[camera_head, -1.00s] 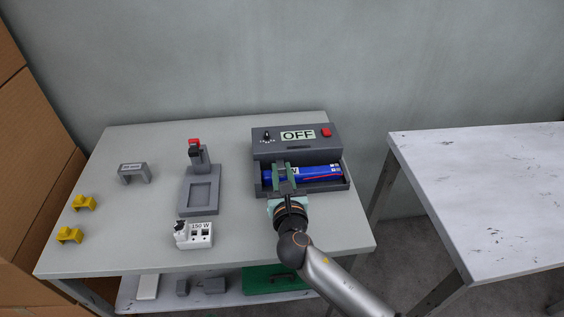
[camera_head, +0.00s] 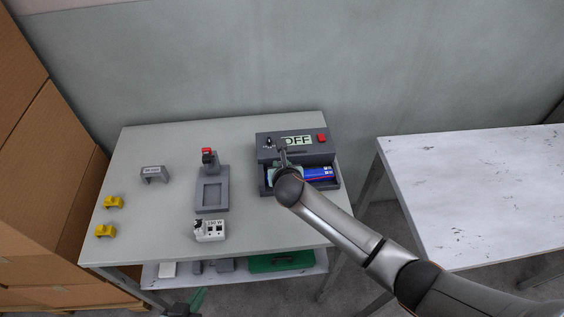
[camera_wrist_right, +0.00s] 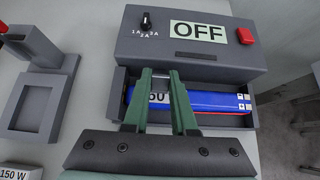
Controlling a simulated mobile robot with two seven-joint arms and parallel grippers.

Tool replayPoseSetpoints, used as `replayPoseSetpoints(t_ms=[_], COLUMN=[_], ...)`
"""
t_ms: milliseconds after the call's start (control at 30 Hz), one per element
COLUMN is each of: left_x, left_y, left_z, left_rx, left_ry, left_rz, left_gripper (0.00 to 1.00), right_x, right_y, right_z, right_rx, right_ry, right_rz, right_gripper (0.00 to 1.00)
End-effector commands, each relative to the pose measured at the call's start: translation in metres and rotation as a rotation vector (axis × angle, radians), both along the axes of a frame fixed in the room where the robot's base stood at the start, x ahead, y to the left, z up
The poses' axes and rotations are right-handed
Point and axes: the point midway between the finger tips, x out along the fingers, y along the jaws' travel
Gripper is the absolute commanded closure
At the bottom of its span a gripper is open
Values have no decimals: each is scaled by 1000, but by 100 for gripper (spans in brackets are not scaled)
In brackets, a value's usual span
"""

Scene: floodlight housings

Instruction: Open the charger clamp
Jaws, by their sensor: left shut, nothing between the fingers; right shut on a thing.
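The grey charger (camera_head: 298,153) stands at the right of the table, with a display reading OFF, a knob and a red button. It also shows in the wrist view (camera_wrist_right: 196,50). A blue battery (camera_wrist_right: 205,101) lies in its front tray. My right gripper (camera_wrist_right: 161,74) reaches over the battery, its green fingertips shut on a narrow grey part by the tray's back wall, seemingly the charger clamp (camera_wrist_right: 161,73). That part is mostly hidden between the fingers. My left gripper (camera_head: 196,300) is shut and empty, low in front of the table.
Left of the charger stands a grey fixture (camera_head: 212,188) with a red-topped post. A second table (camera_head: 470,190) stands at the right.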

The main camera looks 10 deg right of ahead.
Motion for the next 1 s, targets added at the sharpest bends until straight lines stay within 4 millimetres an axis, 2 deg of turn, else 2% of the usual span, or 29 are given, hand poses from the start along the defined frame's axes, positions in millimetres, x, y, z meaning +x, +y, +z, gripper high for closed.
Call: replayPoseSetpoints(t_ms=[100,500,1000], left_x=[0,0,0], left_y=[0,0,0], left_z=[2,-3,-7], left_rx=[0,0,0], left_ry=[0,1,2], left_rz=[0,0,0], left_gripper=[100,100,100], right_x=[8,22,28], right_y=[-1,-1,-1], right_z=[8,13,14], right_rx=[-3,-3,-1], right_ry=[103,408,541], right_rz=[0,-2,-2], right_gripper=[100,100,100])
